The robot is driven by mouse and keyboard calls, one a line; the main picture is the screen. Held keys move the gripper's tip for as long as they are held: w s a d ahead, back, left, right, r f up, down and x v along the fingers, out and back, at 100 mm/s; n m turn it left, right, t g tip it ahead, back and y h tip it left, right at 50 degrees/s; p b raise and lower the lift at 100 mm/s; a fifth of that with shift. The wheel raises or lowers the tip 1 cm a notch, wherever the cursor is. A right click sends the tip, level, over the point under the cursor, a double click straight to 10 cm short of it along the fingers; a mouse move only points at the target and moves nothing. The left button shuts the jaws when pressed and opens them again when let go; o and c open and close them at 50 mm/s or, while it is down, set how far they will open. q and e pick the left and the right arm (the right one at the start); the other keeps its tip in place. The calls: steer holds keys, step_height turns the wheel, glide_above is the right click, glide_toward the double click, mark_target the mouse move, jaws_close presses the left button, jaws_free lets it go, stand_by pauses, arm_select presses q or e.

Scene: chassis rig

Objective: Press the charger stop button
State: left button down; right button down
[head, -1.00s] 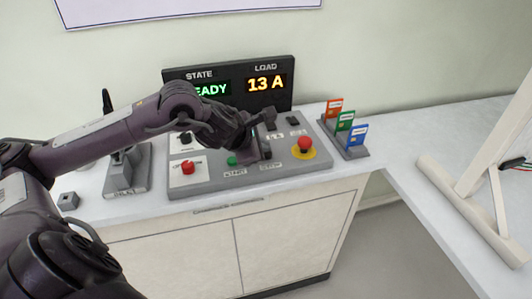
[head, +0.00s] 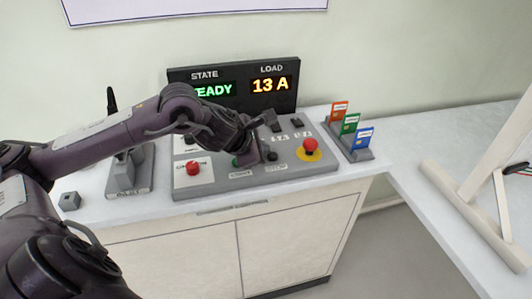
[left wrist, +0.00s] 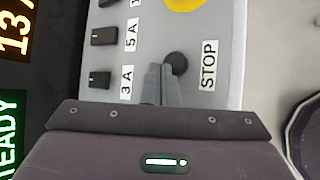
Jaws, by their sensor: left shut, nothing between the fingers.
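The dark round stop button (head: 272,156) is on the grey control panel (head: 210,187). It also shows in the left wrist view (left wrist: 176,63), beside the printed STOP label (left wrist: 208,65). My left gripper (head: 256,152) is over the panel, between the stop button and the partly hidden green start button (head: 237,162). In the left wrist view its fingers (left wrist: 161,72) are shut and empty, with their tips right beside the stop button. I cannot tell whether they touch it. The display (head: 270,85) reads 13 A and, partly covered by my arm, READY.
A red emergency button on a yellow ring (head: 310,149) is right of the stop button. A red knob (head: 193,168) is at the panel's left. Colored cards (head: 350,124) stand in a rack at right. A lever unit (head: 128,180) is at left.

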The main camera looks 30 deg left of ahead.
mark_target(276, 160)
arm_select(q)
steer(key=shift+f, duration=0.65)
arm_select(e)
steer(key=shift+a+f, duration=0.55)
steer(key=shift+f, duration=0.15)
arm_select(q)
steer(key=shift+w+d+r+p, duration=0.1)
steer(key=shift+d+r+p, duration=0.1)
steer(key=shift+p, duration=0.2)
steer(key=shift+w+d+r+p, duration=0.3)
steer(key=shift+d+p, duration=0.1)
steer(key=shift+d, duration=0.2)
steer(key=shift+w+d+r+p, duration=0.25)
steer(key=shift+d+p, duration=0.1)
steer(key=shift+d, duration=0.2)
steer(key=shift+w+d+r+p, duration=0.1)
steer(key=shift+w+d+p, duration=0.05)
steer(key=shift+d+p, duration=0.15)
steer(key=shift+a, duration=0.15)
arm_select(e)
steer(key=shift+d+r, duration=0.2)
steer(key=shift+r, duration=0.45)
steer(key=shift+d+r, duration=0.2)
steer(key=shift+r, duration=0.4)
arm_select(q)
steer(key=shift+r, duration=0.1)
